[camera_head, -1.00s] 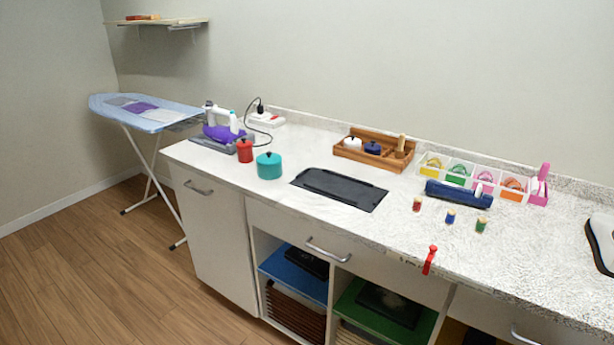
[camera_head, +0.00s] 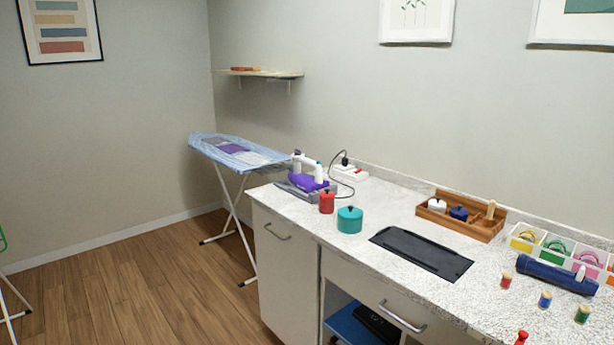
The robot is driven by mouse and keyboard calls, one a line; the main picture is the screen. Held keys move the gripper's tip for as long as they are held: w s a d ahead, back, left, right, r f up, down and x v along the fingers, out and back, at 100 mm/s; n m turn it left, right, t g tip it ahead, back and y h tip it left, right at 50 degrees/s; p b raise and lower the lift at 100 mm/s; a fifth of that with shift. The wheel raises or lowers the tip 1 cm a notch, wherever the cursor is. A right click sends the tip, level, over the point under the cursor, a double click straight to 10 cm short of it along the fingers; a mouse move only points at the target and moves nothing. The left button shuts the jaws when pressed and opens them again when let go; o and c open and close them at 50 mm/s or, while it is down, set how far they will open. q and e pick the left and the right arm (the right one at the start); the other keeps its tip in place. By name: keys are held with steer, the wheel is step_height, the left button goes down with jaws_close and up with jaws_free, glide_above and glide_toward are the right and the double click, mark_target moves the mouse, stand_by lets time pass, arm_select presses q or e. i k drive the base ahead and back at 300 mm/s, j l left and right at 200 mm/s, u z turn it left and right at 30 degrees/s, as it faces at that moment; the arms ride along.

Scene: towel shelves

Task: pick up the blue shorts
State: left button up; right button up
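I cannot make out any blue shorts for certain in the head view. A light blue ironing board (camera_head: 205,142) stands at the back, left of the counter. A flat purple and grey patch (camera_head: 235,148) lies on its top; I cannot tell whether it is cloth or a print on the cover. Neither of my grippers is in view.
The counter (camera_head: 385,212) holds an iron (camera_head: 308,181), a red pot (camera_head: 327,203), a teal pot (camera_head: 349,220), a black mat (camera_head: 422,254) and a wooden tray (camera_head: 427,212). A wall shelf (camera_head: 285,74) hangs behind the board. Wooden floor (camera_head: 140,280) is clear at left.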

mark_target(547, 271)
steer(key=z, duration=1.25)
steer(key=j+z, duration=0.15)
steer(key=z, duration=0.3)
steer(key=k+z, duration=0.1)
steer(key=z, duration=0.3)
steer(key=j, duration=0.05)
